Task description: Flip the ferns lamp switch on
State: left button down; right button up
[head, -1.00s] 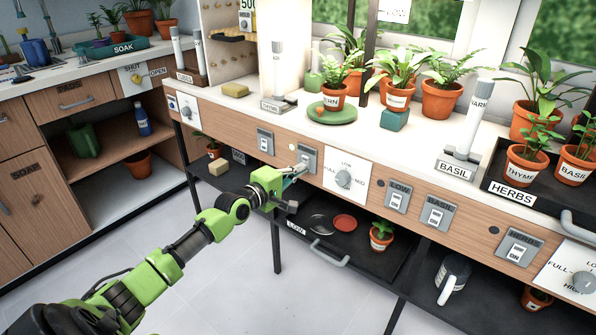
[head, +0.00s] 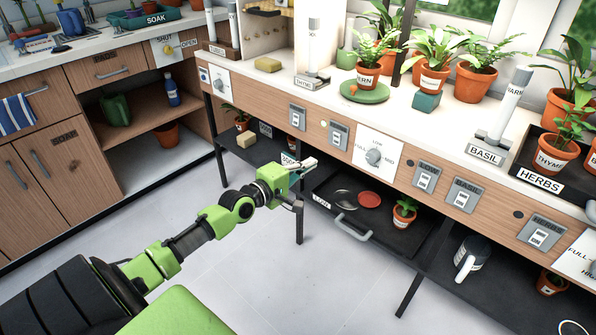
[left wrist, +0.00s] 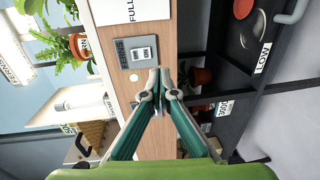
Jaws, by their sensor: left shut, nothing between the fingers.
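The ferns switch (head: 338,135) is a grey plate with a white rocker on the wooden front panel. In the left wrist view the plate (left wrist: 138,52) reads FERNS, with ON by the rocker. A small round light (head: 324,123) beside it looks pale and lit. My left gripper (head: 309,163) is shut and empty, in front of and below the switch, apart from it in the head view. Its fingertips (left wrist: 160,78) meet just beside the plate in the left wrist view. The fern pot (head: 367,77) stands on a green saucer above. My right gripper is not in view.
A FULL/LOW/MID dial (head: 374,157) is just right of the switch. More switches, LOW (head: 425,177) and BASIL (head: 465,195), follow along the panel. A black tray (head: 352,228) and lower shelf sit below. The floor in front is clear.

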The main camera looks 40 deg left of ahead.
pick_arm(q)
jog(key=shift+s+a+f, duration=0.1)
jog(key=shift+s, duration=0.9)
jog(key=shift+s+a+f, duration=0.1)
jog(key=shift+s, duration=0.85)
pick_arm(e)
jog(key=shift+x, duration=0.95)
pick_arm(q)
jog(key=shift+d+f, duration=0.1)
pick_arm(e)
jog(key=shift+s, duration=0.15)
